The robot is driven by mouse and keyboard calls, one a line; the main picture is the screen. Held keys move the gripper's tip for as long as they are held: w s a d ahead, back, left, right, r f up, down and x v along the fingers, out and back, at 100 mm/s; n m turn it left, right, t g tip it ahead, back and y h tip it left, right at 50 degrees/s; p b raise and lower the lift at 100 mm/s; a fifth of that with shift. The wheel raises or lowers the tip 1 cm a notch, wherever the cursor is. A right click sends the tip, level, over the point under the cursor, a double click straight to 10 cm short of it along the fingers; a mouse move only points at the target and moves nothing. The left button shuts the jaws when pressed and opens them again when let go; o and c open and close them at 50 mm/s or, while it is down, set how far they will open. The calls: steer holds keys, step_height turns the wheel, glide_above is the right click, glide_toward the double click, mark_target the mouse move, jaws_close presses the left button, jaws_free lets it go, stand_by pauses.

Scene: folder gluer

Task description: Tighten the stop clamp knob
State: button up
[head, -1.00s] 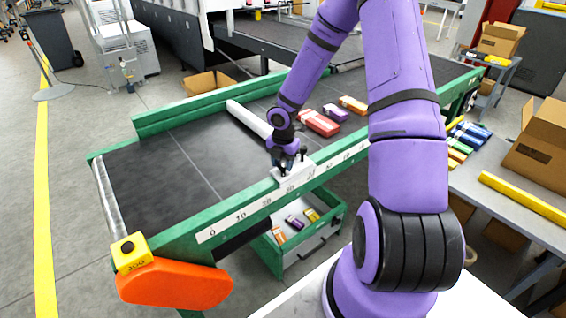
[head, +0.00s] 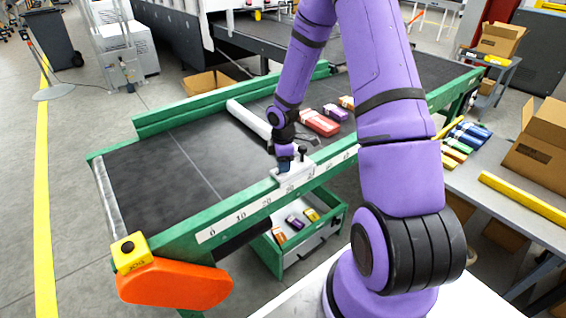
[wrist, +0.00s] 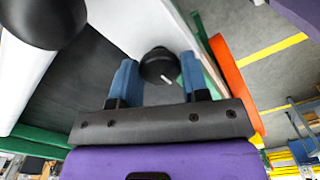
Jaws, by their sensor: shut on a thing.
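My gripper (head: 284,166) is down at the white clamp block (head: 301,179) on the green conveyor's near rail. In the wrist view, its two blue fingers (wrist: 157,78) stand on either side of a round black knob (wrist: 159,63) with a small white mark. The gripper is shut on this knob, which my fingers hide in the head view. A second black knob (head: 303,151) stands on the block just right of my gripper. A large black rounded part (wrist: 43,20) shows close up in the wrist view. The white stop bar (head: 247,119) runs from the block across the belt.
A number scale (head: 240,216) runs along the near rail. Several small cartons, one of them red (head: 320,122), lie on the belt right of the bar. A green-framed drawer (head: 290,245) with small boxes sits below. The belt's left part is clear.

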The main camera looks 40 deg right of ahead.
steer(key=m, duration=1.4)
stand_by(0.4)
steer(key=o, duration=0.9)
step_height(320, 180, up, 11)
steer(key=shift+f, duration=0.1)
stand_by(0.6)
